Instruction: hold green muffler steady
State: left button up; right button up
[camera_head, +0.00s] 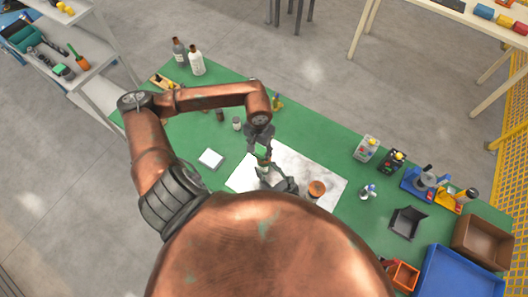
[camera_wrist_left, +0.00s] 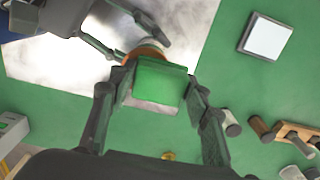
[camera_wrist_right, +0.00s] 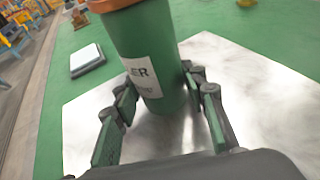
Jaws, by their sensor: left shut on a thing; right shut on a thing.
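The green muffler (camera_wrist_right: 150,50) is a green cylinder with a white label and an orange end. In the right wrist view it stands over the white sheet (camera_wrist_right: 250,90), between the fingers of my right gripper (camera_wrist_right: 162,92). In the left wrist view its green body (camera_wrist_left: 160,84) sits between the fingers of my left gripper (camera_wrist_left: 152,80). Both grippers are shut on it. In the head view my left gripper (camera_head: 263,154) is above my right gripper (camera_head: 278,180), and they hide much of the muffler. Whether its lower end touches the sheet is unclear.
A white square plate (camera_head: 210,158) lies left of the sheet on the green table. A round orange-brown part (camera_head: 317,187) is right of the grippers. A black tray (camera_head: 407,222), a blue bin (camera_head: 455,280) and a brown box (camera_head: 483,242) stand farther right.

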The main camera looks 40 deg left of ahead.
pick_arm(q)
jog(key=shift+w+d, duration=0.15)
jog(key=shift+d, duration=0.85)
jog(key=shift+w+d, duration=0.15)
jog(key=shift+d, duration=0.8)
notch_tip(320, 180, up, 8)
pick_arm(e)
jog(key=o, duration=0.9)
jog(key=shift+o, duration=0.2)
jog(key=v, duration=1)
jog(key=shift+s+d+r, duration=0.1)
jog(key=shift+s+d, duration=0.05)
jog(key=shift+d, duration=0.15)
jog(key=shift+s+d+r, duration=0.2)
jog(key=shift+d+r, duration=0.05)
jog(key=shift+d, duration=0.35)
pick_arm(q)
jog(key=shift+r, duration=0.1)
pick_arm(e)
jog(key=shift+r, duration=0.1)
